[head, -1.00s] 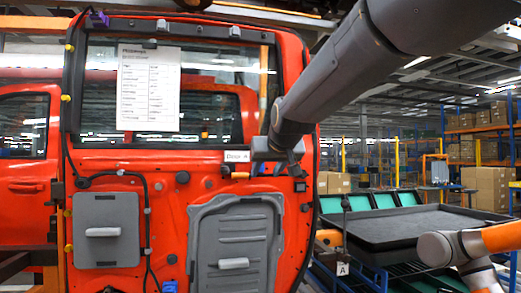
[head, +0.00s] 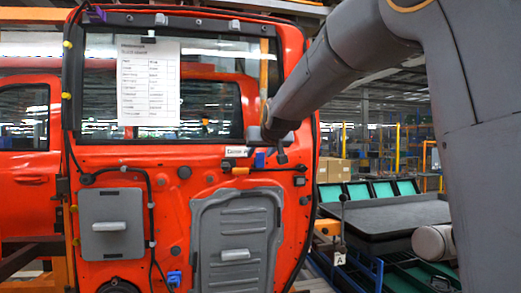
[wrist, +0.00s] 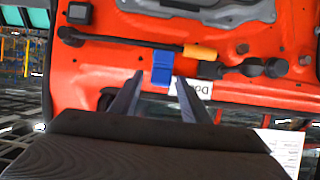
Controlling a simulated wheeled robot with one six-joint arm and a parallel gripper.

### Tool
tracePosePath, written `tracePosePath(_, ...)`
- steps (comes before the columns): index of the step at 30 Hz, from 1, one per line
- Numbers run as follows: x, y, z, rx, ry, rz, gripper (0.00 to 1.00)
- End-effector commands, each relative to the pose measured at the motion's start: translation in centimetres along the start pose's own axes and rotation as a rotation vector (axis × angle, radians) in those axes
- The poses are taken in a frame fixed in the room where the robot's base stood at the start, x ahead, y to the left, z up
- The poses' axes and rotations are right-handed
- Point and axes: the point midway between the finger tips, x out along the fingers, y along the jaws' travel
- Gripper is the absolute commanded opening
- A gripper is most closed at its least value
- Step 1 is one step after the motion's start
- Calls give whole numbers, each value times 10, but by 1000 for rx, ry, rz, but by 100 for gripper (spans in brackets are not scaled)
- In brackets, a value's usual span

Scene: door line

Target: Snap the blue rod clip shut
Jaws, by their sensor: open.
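The blue rod clip (wrist: 161,68) sits on a dark rod (wrist: 125,42) that runs across the red door, beside an orange piece on that rod. In the head view the clip (head: 260,160) shows just left of my gripper (head: 281,155). My gripper (wrist: 160,80) is open in the wrist view, with one finger on each side of the clip's lower end in the picture. I cannot tell whether the fingers touch the clip, or whether the clip is open or shut.
The red door (head: 210,165) carries a grey panel (head: 112,224), a larger grey moulded cover (head: 236,240), a paper sheet (head: 149,85) and another blue clip (head: 174,278) low down. A black tray (head: 395,215) stands at the right.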

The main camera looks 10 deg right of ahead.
Motion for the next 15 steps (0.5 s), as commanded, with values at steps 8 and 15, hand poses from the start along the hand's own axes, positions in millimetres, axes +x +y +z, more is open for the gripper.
tracePosePath(8, 2, 0, 0, 0, 0, 0, 42)
tracePosePath(15, 2, 0, 0, 0, 0, 0, 5)
